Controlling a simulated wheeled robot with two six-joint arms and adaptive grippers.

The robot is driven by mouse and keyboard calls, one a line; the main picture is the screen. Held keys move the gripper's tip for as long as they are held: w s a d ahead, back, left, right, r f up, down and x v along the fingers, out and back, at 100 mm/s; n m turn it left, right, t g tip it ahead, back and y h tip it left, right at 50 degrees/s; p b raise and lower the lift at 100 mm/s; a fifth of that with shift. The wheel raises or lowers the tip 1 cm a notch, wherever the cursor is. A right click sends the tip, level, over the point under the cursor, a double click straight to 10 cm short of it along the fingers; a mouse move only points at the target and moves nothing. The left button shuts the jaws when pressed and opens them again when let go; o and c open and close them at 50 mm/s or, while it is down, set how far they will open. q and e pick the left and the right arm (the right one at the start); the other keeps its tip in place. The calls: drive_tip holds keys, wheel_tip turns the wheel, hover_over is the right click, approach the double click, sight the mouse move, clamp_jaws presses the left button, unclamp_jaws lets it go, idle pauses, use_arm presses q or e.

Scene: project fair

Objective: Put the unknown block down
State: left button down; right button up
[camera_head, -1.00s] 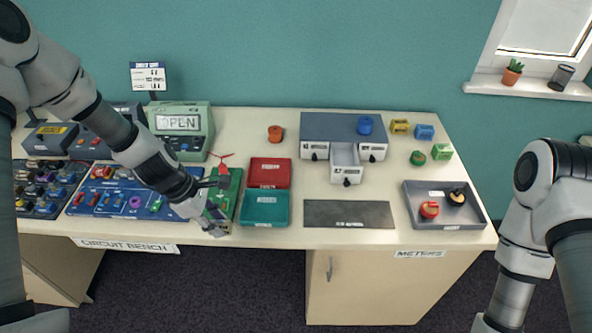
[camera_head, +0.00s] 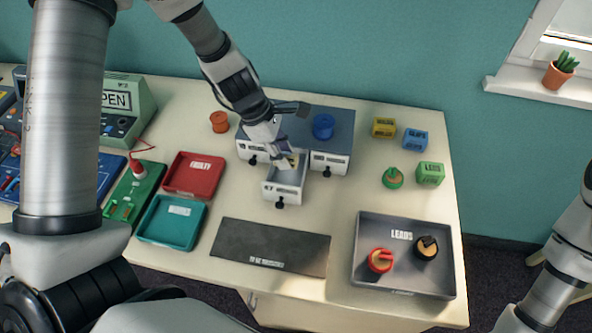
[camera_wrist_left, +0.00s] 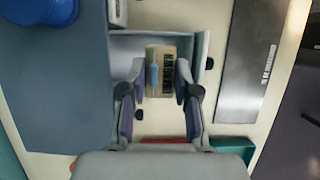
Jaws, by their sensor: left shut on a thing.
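The unknown block (camera_wrist_left: 168,72) is a small beige block with dark printed marking and a blue stripe, seen in the left wrist view. My left gripper (camera_wrist_left: 160,85) is shut on it, one finger on each side. In the head view my left gripper (camera_head: 288,158) points down at the open middle drawer (camera_head: 283,192). The block shows there only as a small pale patch at the fingertips. It is over or inside the drawer; I cannot tell whether it touches the drawer floor. My right gripper is out of view.
The drawer cabinet (camera_head: 340,128) carries a blue spool (camera_head: 323,126) on top. A dark mat (camera_head: 270,247) lies in front, a red tray (camera_head: 193,176) and teal tray (camera_head: 172,222) to the left, a grey leads tray (camera_head: 405,285) to the right. Several coloured blocks stand at the back right.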

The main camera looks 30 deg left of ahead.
sight(290, 182)
use_arm(q)
drive_tip(key=f, duration=0.1)
drive_tip(key=f+b, duration=0.1)
drive_tip(key=f, duration=0.1)
drive_tip(key=shift+s+a+f, duration=0.2)
drive_tip(key=shift+s+f, duration=0.1)
drive_tip(key=shift+s, duration=0.1)
drive_tip(key=f, duration=0.1)
drive_tip(key=f+b, duration=0.1)
drive_tip(key=w+f, duration=0.1)
drive_tip(key=f, duration=0.1)
drive_tip(key=shift+d, duration=0.4)
drive_tip(key=shift+s+a+r, duration=0.15)
drive_tip(key=shift+a, duration=0.05)
drive_tip(key=shift+s, duration=0.1)
drive_tip(key=shift+f+b, duration=0.2)
drive_tip(key=shift+b, duration=0.1)
drive_tip(key=c, duration=1.1)
unclamp_jaws()
drive_tip(key=shift+c, duration=0.2)
drive_tip(key=shift+w, duration=0.2)
